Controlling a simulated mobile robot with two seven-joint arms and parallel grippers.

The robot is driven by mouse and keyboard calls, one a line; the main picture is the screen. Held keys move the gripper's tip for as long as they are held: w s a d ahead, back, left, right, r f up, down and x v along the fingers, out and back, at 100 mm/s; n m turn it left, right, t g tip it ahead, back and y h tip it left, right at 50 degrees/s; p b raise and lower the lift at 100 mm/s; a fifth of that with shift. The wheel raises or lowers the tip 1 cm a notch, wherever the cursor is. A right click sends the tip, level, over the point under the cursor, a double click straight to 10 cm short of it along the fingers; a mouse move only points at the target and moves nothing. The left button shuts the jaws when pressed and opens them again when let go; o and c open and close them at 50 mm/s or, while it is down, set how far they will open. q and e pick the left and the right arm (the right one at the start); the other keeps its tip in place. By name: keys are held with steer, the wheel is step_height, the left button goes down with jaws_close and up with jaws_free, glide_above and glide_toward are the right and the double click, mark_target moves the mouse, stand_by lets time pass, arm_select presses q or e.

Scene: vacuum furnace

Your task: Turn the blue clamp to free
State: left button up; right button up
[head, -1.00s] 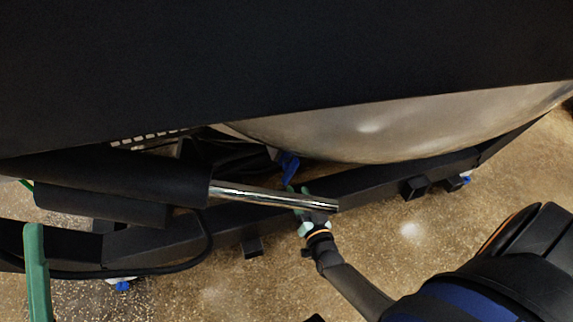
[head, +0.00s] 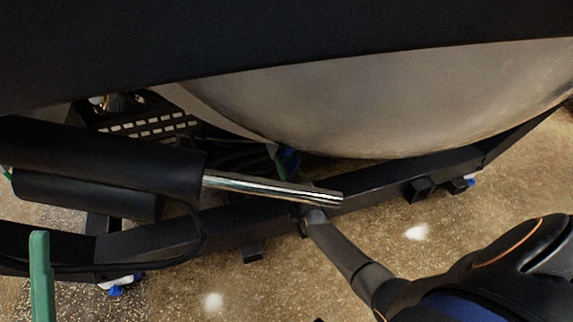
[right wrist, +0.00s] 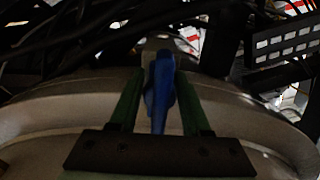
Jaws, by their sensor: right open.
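The blue clamp (right wrist: 160,90) stands upright in the middle of the right wrist view, in front of a pale metal rim. My right gripper (right wrist: 158,78) is open, with one green finger on each side of the clamp and a gap showing on both sides. In the head view my right gripper (head: 287,158) is mostly hidden behind the shiny rod and the black frame; only a bit of green shows. The clamp cannot be made out clearly there. One green finger of my left gripper (head: 40,275) shows at the lower left; its jaw opening cannot be seen.
A large rounded metal vessel (head: 370,105) hangs above the black frame beam (head: 400,178). A shiny rod (head: 265,188) from a black cylinder (head: 100,160) crosses in front of my right arm. Dark cables and a slotted panel (right wrist: 285,42) lie around the clamp.

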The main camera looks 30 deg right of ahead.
jaws_close()
steer(key=shift+n, duration=0.4)
steer(key=shift+n+p, duration=0.55)
steer(key=shift+n, duration=0.45)
steer(key=n, duration=0.7)
steer(key=n+p, duration=0.1)
steer(key=n, duration=0.7)
steer(key=shift+s+d, duration=0.1)
steer(key=shift+d, duration=0.1)
steer(key=shift+n, duration=0.3)
jaws_free()
